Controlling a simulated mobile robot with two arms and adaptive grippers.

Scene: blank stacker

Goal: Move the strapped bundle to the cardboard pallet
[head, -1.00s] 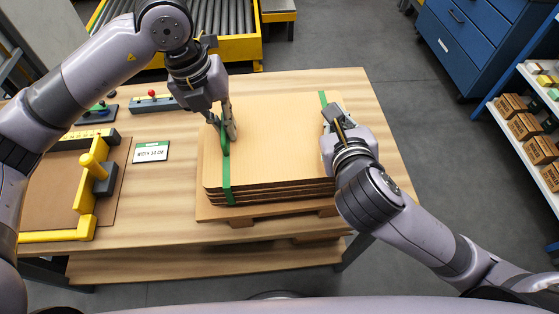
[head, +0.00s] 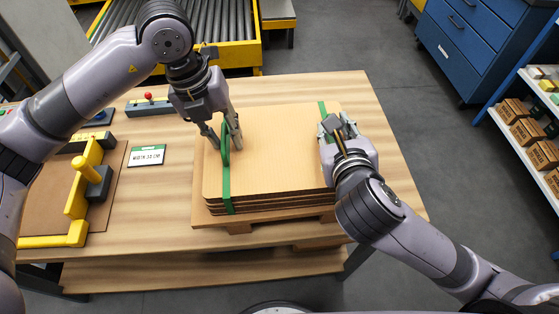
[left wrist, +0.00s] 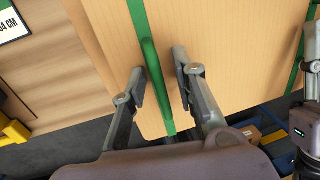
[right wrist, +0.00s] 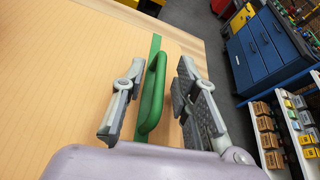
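The strapped bundle (head: 270,150) is a stack of flat tan cardboard sheets with a green strap near each end. It rests on a low tan pallet (head: 240,228) on the table. A green handle (left wrist: 152,85) stands up on the left strap, and another (right wrist: 152,95) on the right strap. My left gripper (head: 223,137) is open, a finger on each side of the left handle, with gaps showing in the left wrist view. My right gripper (head: 338,126) is open; its fingers straddle the right handle with gaps in the right wrist view. The arm partly hides the right handle in the head view.
The wooden table (head: 378,130) has a yellow measuring jig (head: 75,205), a width sign (head: 147,156) and a red-knobbed control box (head: 150,107) on the left. A roller conveyor (head: 215,25) stands behind. A blue cabinet (head: 470,40) and a shelf of boxes (head: 535,110) stand right.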

